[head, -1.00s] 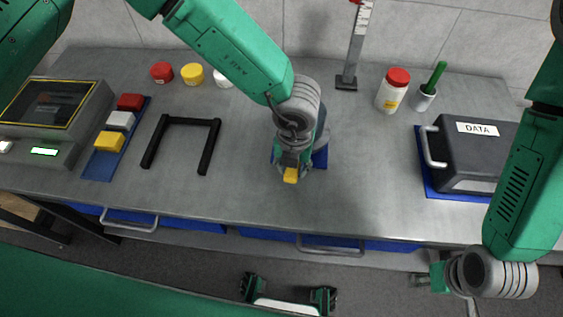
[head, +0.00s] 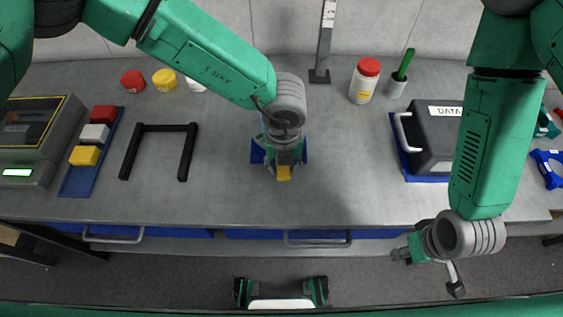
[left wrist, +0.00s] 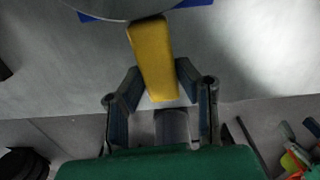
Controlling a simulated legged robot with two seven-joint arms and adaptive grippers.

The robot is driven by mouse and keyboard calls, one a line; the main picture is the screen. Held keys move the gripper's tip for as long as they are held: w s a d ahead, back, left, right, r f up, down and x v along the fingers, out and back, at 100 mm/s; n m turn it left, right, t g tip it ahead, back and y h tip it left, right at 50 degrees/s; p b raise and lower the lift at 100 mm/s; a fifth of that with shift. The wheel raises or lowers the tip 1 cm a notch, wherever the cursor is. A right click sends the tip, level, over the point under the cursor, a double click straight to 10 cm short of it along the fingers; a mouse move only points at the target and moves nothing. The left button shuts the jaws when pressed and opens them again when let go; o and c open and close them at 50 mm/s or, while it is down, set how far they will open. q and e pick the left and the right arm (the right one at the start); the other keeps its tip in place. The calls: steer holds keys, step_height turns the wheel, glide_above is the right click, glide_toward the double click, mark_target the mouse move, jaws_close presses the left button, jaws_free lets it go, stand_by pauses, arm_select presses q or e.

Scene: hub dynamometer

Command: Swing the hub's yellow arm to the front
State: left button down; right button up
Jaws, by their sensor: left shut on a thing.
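The hub's yellow arm (head: 284,173) points toward the table's front edge in the head view. In the left wrist view the yellow arm (left wrist: 152,55) runs out from under a grey disc, the hub (left wrist: 120,8), down between my fingers. My left gripper (head: 285,160) is shut on the yellow arm; its fingers also show in the left wrist view (left wrist: 160,95), one on each side. In the head view my left wrist hides most of the hub; blue base corners (head: 257,152) show beside it. My right gripper (head: 425,262) hangs in front of the table, far from the hub; its jaws are unclear.
A black U-shaped frame (head: 160,128) lies left of the hub. A blue tray (head: 78,182) with coloured blocks is further left. A dark DATA box (head: 432,150) stands right. Jars and an upright post (head: 325,45) are behind. Table around the hub is clear.

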arm_select(q)
steer(key=shift+s+f, duration=0.15)
steer(key=shift+s, duration=0.1)
steer(key=c, duration=1.2)
jaws_free()
steer(key=shift+w+d, duration=0.1)
steer(key=shift+w, duration=0.1)
steer(key=shift+r, duration=0.45)
step_height(320, 180, up, 11)
